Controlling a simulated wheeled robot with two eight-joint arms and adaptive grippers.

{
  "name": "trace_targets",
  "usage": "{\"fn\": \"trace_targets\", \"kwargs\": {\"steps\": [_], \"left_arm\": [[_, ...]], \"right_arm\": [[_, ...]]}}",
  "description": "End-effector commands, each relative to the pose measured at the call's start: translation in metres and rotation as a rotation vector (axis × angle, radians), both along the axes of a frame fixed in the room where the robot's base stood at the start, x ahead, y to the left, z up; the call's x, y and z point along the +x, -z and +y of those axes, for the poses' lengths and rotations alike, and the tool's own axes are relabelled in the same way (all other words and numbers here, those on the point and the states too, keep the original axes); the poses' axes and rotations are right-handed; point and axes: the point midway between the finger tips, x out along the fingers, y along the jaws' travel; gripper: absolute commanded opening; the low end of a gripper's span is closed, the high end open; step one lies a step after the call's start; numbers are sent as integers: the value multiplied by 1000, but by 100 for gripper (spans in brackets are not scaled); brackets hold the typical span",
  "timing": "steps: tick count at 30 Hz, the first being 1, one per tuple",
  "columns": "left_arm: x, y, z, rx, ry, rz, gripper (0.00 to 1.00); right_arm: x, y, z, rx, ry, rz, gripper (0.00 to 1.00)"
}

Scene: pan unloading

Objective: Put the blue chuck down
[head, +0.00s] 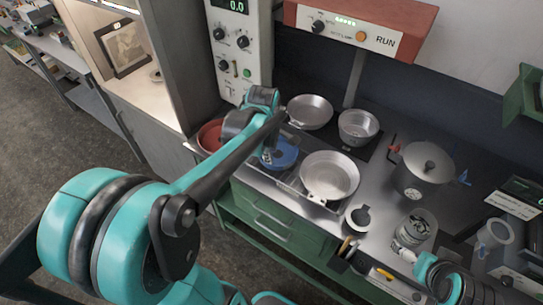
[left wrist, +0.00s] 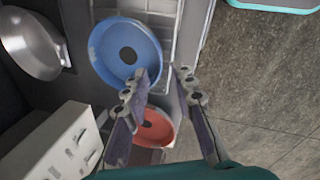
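The blue chuck (head: 284,154) is a round blue disc with a dark centre hole. It lies on a wire rack left of the pans, and it also shows in the left wrist view (left wrist: 103,50). My left gripper (left wrist: 168,75) is open, with nothing between its fingers. One fingertip overlaps the chuck's edge in that view; I cannot tell if they touch. In the head view the left gripper (head: 268,152) is over the chuck's left side, partly hidden by my arm. Part of my right arm shows at the lower right; its fingers are not clear.
A red round piece (head: 209,134) lies left of the chuck, also seen in the left wrist view (left wrist: 158,130). Several metal pans, one nearest (head: 330,172), stand to the right.

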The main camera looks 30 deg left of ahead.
Motion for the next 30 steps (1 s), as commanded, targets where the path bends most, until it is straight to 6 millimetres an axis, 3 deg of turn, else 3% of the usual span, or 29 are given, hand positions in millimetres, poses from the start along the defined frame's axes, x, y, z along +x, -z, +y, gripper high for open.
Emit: {"fn": "trace_targets", "kwargs": {"steps": [3,7,10,14,21,25,30], "left_arm": [[-4,-20,-1,0,0,0,26],[-7,-30,-3,2,9,-1,26],[-15,-36,-12,27,109,-19,26],[-39,-44,-39,129,450,-76,26],[-92,-43,-90,459,1241,-195,26],[-109,-37,-105,612,1517,-226,26],[-116,-34,-111,702,1659,-237,26]], "right_arm": [[0,-7,0,0,0,0,100],[0,-9,0,0,0,0,100],[0,-9,0,0,0,0,100],[0,-9,0,0,0,0,100],[0,-9,0,0,0,0,100],[0,-9,0,0,0,0,100],[0,-9,0,0,0,0,100]]}}
